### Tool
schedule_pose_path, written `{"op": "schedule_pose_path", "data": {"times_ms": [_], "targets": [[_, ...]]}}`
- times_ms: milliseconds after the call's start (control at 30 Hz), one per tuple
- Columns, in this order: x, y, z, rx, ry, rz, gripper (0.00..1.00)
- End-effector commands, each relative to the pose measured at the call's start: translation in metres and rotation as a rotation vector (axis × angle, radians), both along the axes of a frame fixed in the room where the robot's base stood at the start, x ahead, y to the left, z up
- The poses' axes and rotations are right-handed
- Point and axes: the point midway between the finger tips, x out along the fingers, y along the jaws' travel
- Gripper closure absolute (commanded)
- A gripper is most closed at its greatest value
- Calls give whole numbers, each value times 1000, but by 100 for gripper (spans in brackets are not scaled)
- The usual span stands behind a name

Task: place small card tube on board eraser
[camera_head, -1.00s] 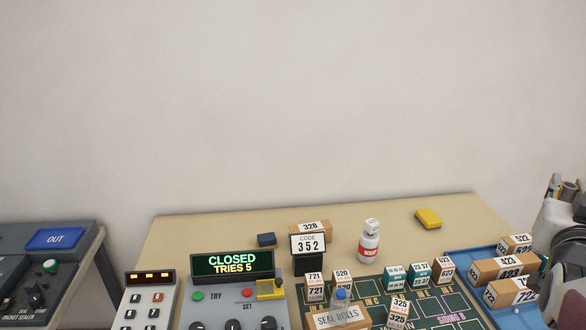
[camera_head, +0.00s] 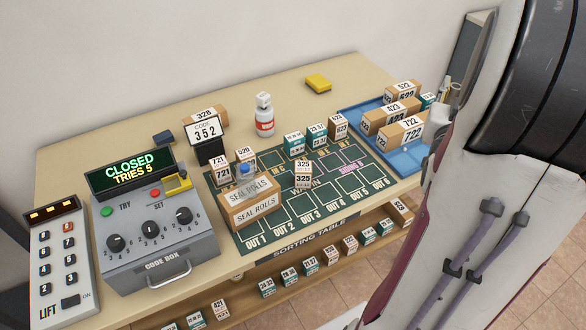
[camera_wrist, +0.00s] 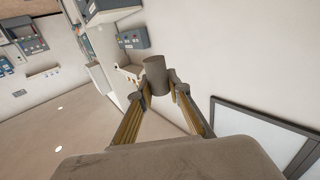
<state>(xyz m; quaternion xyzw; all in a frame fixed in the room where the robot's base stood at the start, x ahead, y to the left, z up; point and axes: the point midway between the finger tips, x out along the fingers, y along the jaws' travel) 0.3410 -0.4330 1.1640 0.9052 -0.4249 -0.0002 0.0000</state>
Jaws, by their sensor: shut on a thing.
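In the wrist view my gripper (camera_wrist: 160,89) is shut on a short grey-brown cylinder, the small card tube (camera_wrist: 154,72). The tube sticks out past the fingertips, with a wall and distant furniture behind it. In the head view no tube shows, and my arm fills the right side. Two plain blocks lie on the sorting table: a small dark blue block (camera_head: 163,137) at the back left, and a yellow block (camera_head: 318,83) near the back edge. Neither carries a readable label, so I cannot tell which is the board eraser. Both block tops look bare.
A white bottle with a red label (camera_head: 264,118) stands between the blocks. A code sign (camera_head: 207,135), code box (camera_head: 155,240), seal rolls box (camera_head: 252,203) and numbered parcels crowd the front. A blue tray (camera_head: 412,157) holds parcels at right. The tabletop around the yellow block is clear.

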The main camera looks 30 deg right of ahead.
Motion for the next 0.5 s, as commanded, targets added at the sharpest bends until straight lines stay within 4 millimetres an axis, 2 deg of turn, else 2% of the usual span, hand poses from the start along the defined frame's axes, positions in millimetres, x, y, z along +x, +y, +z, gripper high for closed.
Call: {"op": "schedule_pose_path", "data": {"times_ms": [33, 500], "targets": [[-2, -4, -9, 4, 3, -3, 92], [-18, -27, -68, 4, 2, -9, 92]]}}
